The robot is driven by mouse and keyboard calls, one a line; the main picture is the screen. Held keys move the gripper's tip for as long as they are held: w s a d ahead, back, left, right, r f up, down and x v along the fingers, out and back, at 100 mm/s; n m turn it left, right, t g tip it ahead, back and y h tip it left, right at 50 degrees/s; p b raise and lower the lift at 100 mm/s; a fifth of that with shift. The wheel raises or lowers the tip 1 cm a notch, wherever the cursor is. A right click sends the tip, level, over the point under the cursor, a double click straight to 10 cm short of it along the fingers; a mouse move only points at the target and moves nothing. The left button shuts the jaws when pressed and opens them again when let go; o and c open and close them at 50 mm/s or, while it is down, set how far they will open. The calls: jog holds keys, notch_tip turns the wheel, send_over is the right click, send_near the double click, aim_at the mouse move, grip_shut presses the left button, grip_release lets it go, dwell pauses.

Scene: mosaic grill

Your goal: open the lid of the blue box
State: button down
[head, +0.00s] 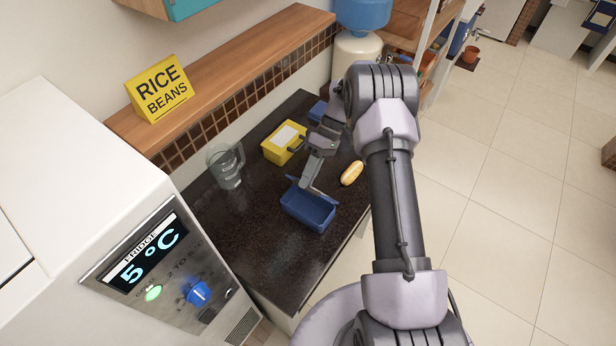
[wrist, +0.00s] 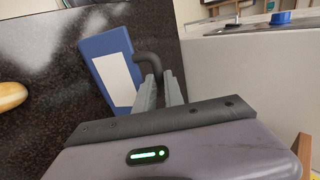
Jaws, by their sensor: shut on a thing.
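The blue box (head: 308,212) stands on the dark counter in the head view, and its blue inside shows from above. Its lid looks raised and tilted, seen nearly edge-on there. In the wrist view the blue lid (wrist: 104,42) has a white label and a dark curved handle (wrist: 146,60) at its edge. My gripper (head: 306,182) is over the box in the head view. In the wrist view my gripper (wrist: 161,88) is shut on the dark handle. The exact contact of the fingertips is partly hidden.
A yellow box (head: 284,143) with a white label stands behind the blue box. A bread roll (head: 352,173) lies to its right, and a glass jug (head: 226,165) stands to the left. Another blue object (head: 318,110) is at the back. A fridge (head: 150,270) borders the counter.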

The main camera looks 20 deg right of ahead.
dwell(0.6)
jog(key=c, duration=1.7)
grip_release()
jog(key=shift+w+r, duration=0.1)
